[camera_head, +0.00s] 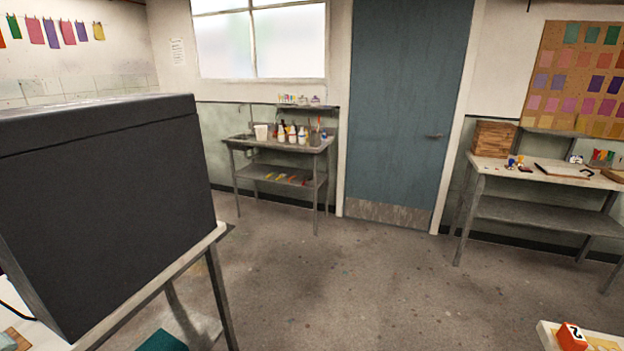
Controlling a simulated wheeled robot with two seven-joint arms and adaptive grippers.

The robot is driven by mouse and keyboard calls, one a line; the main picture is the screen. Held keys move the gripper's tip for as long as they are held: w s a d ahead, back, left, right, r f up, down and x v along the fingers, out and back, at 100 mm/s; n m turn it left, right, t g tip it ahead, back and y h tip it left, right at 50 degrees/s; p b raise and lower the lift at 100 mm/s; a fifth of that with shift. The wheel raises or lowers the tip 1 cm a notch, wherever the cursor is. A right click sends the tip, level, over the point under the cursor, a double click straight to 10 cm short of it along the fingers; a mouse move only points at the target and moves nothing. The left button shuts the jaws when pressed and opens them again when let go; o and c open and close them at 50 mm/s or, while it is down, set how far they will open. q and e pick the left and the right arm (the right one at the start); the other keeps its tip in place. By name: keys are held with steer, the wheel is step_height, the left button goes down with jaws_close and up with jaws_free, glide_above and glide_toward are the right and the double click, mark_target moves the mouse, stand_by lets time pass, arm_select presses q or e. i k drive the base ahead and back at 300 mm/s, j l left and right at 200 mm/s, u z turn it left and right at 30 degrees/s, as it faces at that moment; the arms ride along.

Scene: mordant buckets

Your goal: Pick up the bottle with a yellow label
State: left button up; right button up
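Several small bottles (292,134) stand on the metal table at the back wall, left of the door. They look pale with dark tops and some coloured patches. They are too small and far off to tell which one, if any, has a yellow label. Neither of my grippers shows in the head view.
A large dark box (110,215) on a table blocks the left side. The metal table (262,145) stands under the window. A blue door (405,110) is shut. A side table (545,178) stands right. A red block (571,337) lies near. The middle floor (340,270) is clear.

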mark_target(280, 134)
steer(key=i+z, duration=0.2)
steer(key=i, duration=0.65)
steer(key=i+j+z, duration=0.15)
steer(key=i+z, duration=0.15)
steer(key=i, duration=0.45)
steer(key=i+l, duration=0.1)
steer(key=i, duration=0.7)
steer(key=i+u, duration=0.45)
steer(key=i+l+u, duration=0.25)
steer(key=i+u, duration=0.25)
steer(key=i+l+u, duration=0.45)
steer(key=i+j, duration=0.05)
steer(key=i, duration=0.05)
